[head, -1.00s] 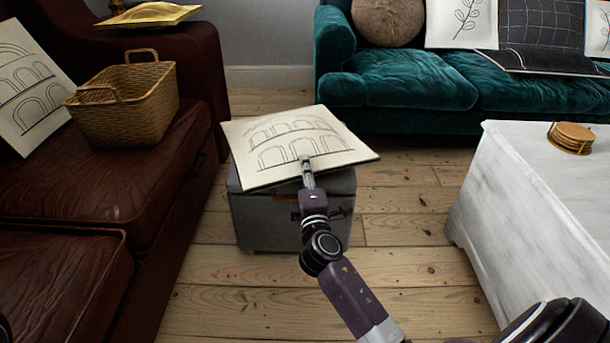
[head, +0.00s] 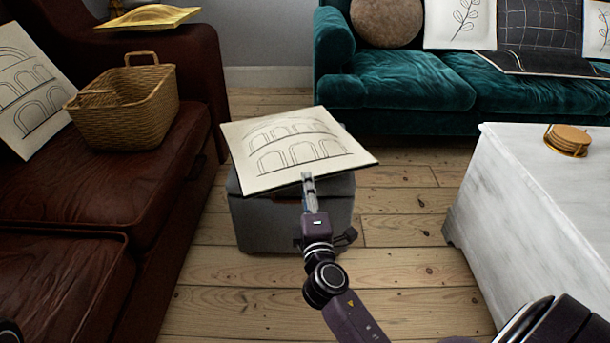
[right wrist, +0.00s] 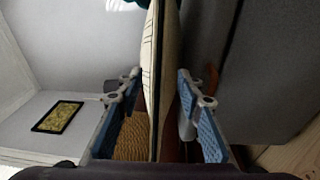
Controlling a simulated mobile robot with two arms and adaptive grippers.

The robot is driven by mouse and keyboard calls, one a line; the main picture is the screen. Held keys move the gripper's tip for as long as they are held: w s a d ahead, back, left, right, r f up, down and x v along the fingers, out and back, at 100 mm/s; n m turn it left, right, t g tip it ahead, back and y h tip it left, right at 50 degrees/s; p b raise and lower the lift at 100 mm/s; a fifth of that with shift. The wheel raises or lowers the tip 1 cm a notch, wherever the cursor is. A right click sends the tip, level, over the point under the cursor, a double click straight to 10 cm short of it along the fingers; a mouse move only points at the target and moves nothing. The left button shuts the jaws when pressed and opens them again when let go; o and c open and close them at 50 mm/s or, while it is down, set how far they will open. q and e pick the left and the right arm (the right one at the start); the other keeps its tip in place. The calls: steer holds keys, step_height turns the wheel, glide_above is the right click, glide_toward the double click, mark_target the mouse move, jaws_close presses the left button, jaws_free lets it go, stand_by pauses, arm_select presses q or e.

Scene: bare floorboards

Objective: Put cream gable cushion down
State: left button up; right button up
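The cream cushion (head: 290,148) with dark arch drawings lies slightly tilted on top of the grey box-like ottoman (head: 290,215), its front edge reaching out over the ottoman's near side. My right gripper (head: 308,178) is at the cushion's near edge. In the right wrist view the cushion (right wrist: 160,60) shows edge-on between the two blue-padded fingers of the right gripper (right wrist: 160,88). The fingers are apart, with a gap on each side of the cushion. My left gripper is not in view.
A brown leather sofa (head: 110,190) on the left holds a wicker basket (head: 125,105) and a similar arch-patterned cushion (head: 28,85). A teal sofa (head: 400,78) stands behind. A white chest (head: 540,215) with coasters (head: 567,138) is at right. Floorboards (head: 400,260) between are clear.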

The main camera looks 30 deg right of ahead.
steer(key=v, duration=0.5)
steer(key=shift+s+a, duration=0.2)
steer(key=shift+s, duration=0.15)
